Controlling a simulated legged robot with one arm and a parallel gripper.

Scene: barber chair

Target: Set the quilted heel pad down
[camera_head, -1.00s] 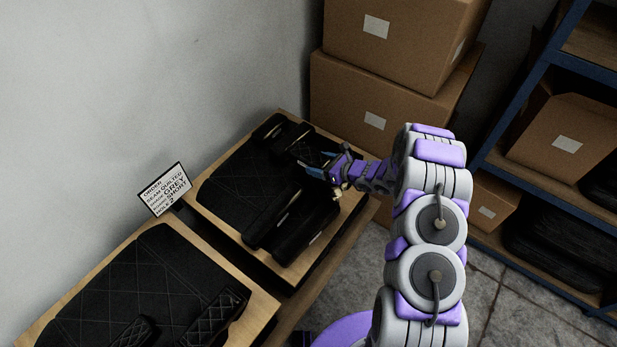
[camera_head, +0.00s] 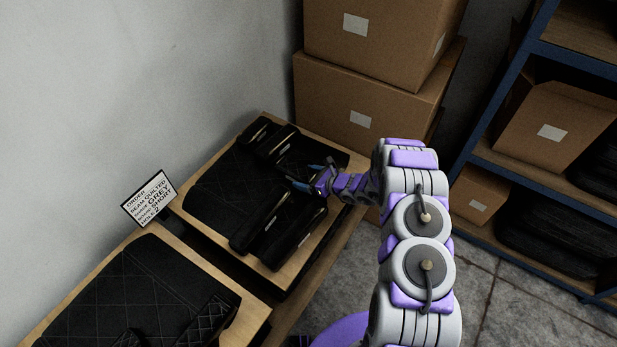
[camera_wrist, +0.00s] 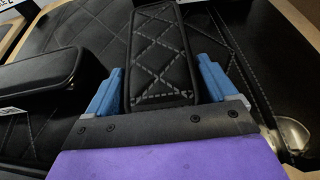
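The quilted heel pad (camera_wrist: 158,50) is a black block with grey diamond stitching. In the wrist view it lies on a larger black quilted panel (camera_wrist: 225,30), between the blue fingers of my gripper (camera_wrist: 162,85). The fingers stand apart on both sides of the pad, with thin gaps at its edges. In the head view my gripper (camera_head: 315,175) is low over the far board (camera_head: 290,276), its fingers spread. The pad blends into the dark panel there, so its outline is hard to make out.
Plain black pads (camera_head: 260,222) lie on the far board near my gripper; others (camera_head: 277,145) lie at its back. A near board holds another quilted panel (camera_head: 135,285). An order sign (camera_head: 149,199) stands by the wall. Cardboard boxes (camera_head: 365,100) rise behind; a blue shelf (camera_head: 508,95) is right.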

